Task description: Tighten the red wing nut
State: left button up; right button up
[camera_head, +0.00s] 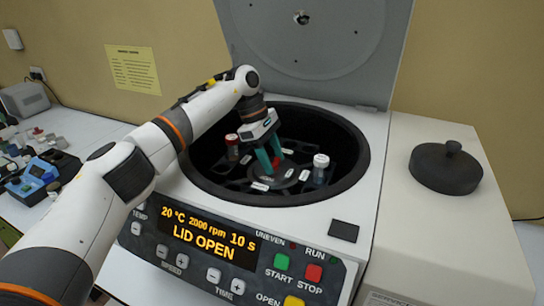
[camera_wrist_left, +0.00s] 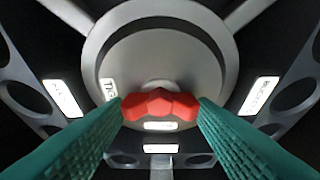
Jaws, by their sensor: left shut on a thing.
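The red wing nut (camera_wrist_left: 160,105) sits at the hub of the centrifuge rotor (camera_wrist_left: 205,65). In the wrist view it lies between the green fingertips of my left gripper (camera_wrist_left: 161,108), one at each end of it. In the head view my left gripper (camera_head: 269,160) reaches down into the open centrifuge bowl and is shut on the nut, which is mostly hidden by the fingers. The rotor (camera_head: 290,176) shows dark around it. My right gripper is not in view.
A red-capped bottle (camera_head: 232,146) and a white-capped bottle (camera_head: 320,168) stand in the rotor. The centrifuge lid (camera_head: 310,35) is raised, and the display (camera_head: 208,235) reads LID OPEN. A black round cover with a knob (camera_head: 446,168) rests on the right housing. Small items clutter the left bench.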

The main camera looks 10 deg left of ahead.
pick_arm(q)
jog(key=o, duration=1)
jog(key=shift+w+a+r, duration=0.1)
jog(key=shift+a+r, duration=0.05)
jog(key=shift+r, duration=0.1)
jog(key=b+v, duration=0.1)
jog(key=v, duration=0.3)
jog(key=shift+a+r+b, duration=0.1)
jog(key=shift+r+b, duration=0.1)
jog(key=shift+b, duration=0.2)
jog(key=v, duration=0.7)
